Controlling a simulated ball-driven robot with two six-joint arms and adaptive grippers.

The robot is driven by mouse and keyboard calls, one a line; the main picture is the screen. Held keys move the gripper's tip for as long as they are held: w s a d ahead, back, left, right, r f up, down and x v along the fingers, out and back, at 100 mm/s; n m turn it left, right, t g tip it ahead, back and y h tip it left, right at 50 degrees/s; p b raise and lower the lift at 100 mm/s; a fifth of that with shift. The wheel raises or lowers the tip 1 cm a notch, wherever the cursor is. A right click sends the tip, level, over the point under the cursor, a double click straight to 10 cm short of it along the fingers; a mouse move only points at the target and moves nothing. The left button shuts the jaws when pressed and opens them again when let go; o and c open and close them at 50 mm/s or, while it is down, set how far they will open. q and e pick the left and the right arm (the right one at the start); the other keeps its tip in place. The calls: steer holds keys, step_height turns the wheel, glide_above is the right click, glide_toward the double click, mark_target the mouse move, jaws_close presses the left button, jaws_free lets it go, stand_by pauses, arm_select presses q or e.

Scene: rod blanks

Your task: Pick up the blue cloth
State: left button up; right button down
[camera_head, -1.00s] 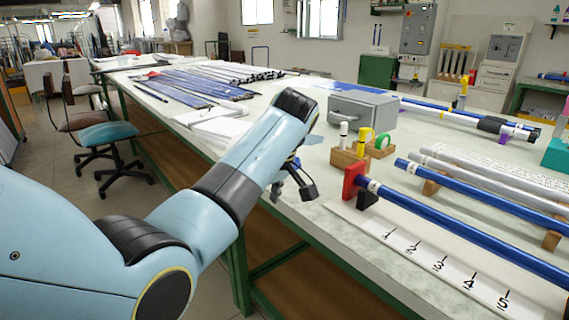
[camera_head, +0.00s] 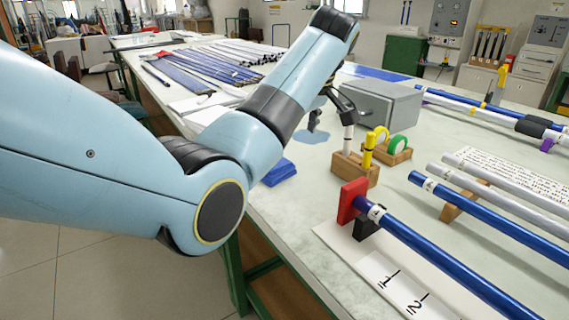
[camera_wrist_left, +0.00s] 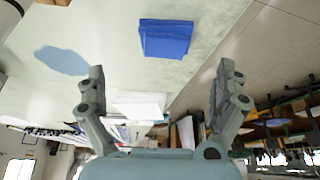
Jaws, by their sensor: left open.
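The blue cloth (camera_head: 281,173) lies folded in a flat block on the table near its front edge, just right of my left arm's elbow in the head view. In the left wrist view the cloth (camera_wrist_left: 165,40) lies above and between the two fingers, apart from them. My left gripper (camera_head: 329,115) is open and empty above the table, farther back than the cloth. Its spread fingers also show in the wrist view (camera_wrist_left: 160,82). My right gripper is not in view.
A light blue patch (camera_head: 307,130) marks the tabletop behind the cloth. A wooden marker holder (camera_head: 354,170), a grey box (camera_head: 382,105) and a red stop (camera_head: 351,201) with a blue rod (camera_head: 430,242) stand to the right. White papers (camera_wrist_left: 139,104) lie beyond the fingers.

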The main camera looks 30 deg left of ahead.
mark_target(277, 165)
arm_select(q)
steer(key=x, duration=0.4)
steer(key=shift+s+b, duration=0.2)
steer(key=shift+b, duration=0.1)
steer(key=shift+a+f, duration=0.15)
steer(key=shift+f, duration=0.1)
steer(key=b+x, duration=0.1)
steer(key=x, duration=0.4)
steer(key=shift+s+a, duration=0.15)
steer(key=shift+a, duration=0.05)
steer(key=shift+c, duration=0.5)
steer(key=c, duration=1)
steer(key=shift+c, duration=0.2)
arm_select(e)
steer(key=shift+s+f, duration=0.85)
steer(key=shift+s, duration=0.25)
arm_select(q)
steer(key=shift+r, duration=0.15)
